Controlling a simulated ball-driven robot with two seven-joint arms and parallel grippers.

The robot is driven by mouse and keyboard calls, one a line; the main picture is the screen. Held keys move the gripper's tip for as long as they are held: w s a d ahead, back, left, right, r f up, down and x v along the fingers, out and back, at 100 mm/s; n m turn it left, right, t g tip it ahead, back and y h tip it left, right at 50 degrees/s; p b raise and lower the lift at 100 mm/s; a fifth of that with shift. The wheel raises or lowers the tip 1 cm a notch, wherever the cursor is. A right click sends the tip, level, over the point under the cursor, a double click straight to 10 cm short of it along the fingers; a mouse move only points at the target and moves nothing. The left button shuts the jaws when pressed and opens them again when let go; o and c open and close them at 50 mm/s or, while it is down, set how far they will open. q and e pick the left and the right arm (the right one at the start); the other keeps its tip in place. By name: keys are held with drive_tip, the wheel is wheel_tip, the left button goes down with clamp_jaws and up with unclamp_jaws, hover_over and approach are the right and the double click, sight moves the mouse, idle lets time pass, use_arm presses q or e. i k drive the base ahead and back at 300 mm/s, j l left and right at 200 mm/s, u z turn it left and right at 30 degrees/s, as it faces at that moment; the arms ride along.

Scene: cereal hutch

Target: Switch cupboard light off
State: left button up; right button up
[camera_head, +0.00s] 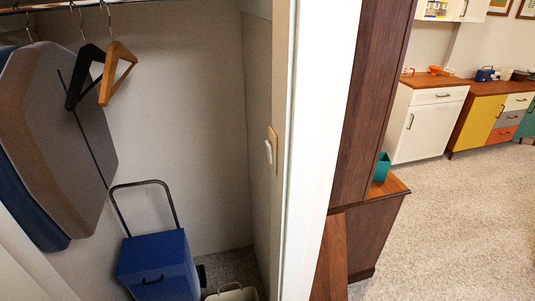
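A light switch with a white rocker (268,151) on a beige plate (275,150) is on the right inner wall of the cupboard, just inside the white door frame (318,150). I cannot tell which way the rocker is tipped. The cupboard interior (185,110) looks lit, but no lamp shows. Neither of my grippers is in view, and nothing touches the switch.
A rail (60,5) holds a dark hanger (84,72), a wooden hanger (118,70) and grey-brown and blue hanging shapes (70,130). A blue box with a handle (158,265) stands below. Right of the frame is a brown hutch (370,90); open floor (450,220) lies beyond.

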sight(269, 153)
drive_tip(key=i+j+z, duration=0.5)
drive_tip(key=i+j, duration=0.2)
